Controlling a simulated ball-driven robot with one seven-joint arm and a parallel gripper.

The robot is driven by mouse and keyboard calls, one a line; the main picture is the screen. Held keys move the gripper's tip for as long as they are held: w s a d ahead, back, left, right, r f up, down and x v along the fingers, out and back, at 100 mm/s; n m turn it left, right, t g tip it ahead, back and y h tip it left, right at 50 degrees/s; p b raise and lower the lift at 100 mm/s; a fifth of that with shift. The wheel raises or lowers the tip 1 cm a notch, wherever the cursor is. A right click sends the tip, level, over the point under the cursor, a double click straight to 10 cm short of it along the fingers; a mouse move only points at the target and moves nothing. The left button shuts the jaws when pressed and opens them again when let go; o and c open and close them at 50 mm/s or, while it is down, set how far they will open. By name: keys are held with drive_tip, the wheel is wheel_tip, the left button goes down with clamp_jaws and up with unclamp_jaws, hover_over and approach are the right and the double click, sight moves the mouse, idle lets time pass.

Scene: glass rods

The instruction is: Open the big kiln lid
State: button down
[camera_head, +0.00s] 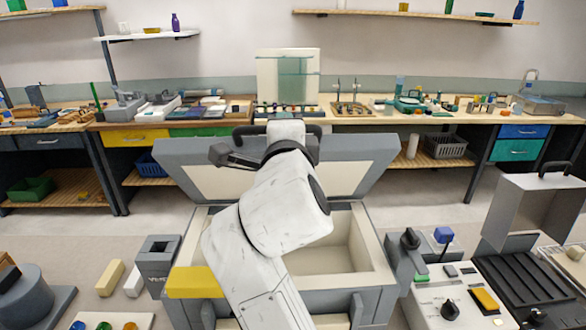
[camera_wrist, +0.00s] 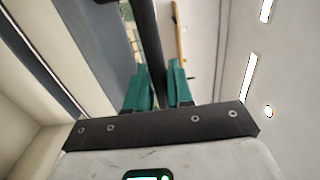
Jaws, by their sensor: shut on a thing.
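The big kiln (camera_head: 380,285) is a grey box with a cream lining, in the middle of the head view. Its lid (camera_head: 345,170) is hinged up and tilted back, the cream inner face toward me, so the hollow shows. A dark handle (camera_head: 314,131) runs along the lid's upper edge. My arm reaches across the kiln and hides part of the lid and hollow. In the wrist view my gripper (camera_wrist: 158,80) has its green fingers shut on the dark handle bar (camera_wrist: 146,35). The fingertips are hidden in the head view.
A yellow block (camera_head: 195,282) sits on the kiln's front left corner. A control box (camera_head: 445,305) and a smaller open-lidded unit (camera_head: 525,275) stand to the right. A workbench (camera_head: 360,117) with many tools runs along the back wall, with floor between it and the kiln.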

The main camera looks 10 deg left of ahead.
drive_tip(key=shift+g, duration=0.3)
drive_tip(key=w+r, duration=0.1)
drive_tip(key=w+a+r+p, duration=0.1)
drive_tip(key=w, duration=0.1)
drive_tip(key=shift+w+r, duration=0.1)
drive_tip(key=shift+w, duration=0.15)
drive_tip(key=shift+w+a+r+g, duration=0.1)
drive_tip(key=shift+w+a+g, duration=0.15)
drive_tip(key=shift+w, duration=0.45)
drive_tip(key=shift+d, duration=0.1)
drive_tip(key=c, duration=1.1)
unclamp_jaws()
drive_tip(key=shift+c, duration=0.2)
drive_tip(key=b+v, duration=0.2)
drive_tip(key=v, duration=0.8)
drive_tip(key=shift+s, duration=0.4)
drive_tip(key=shift+r, duration=0.1)
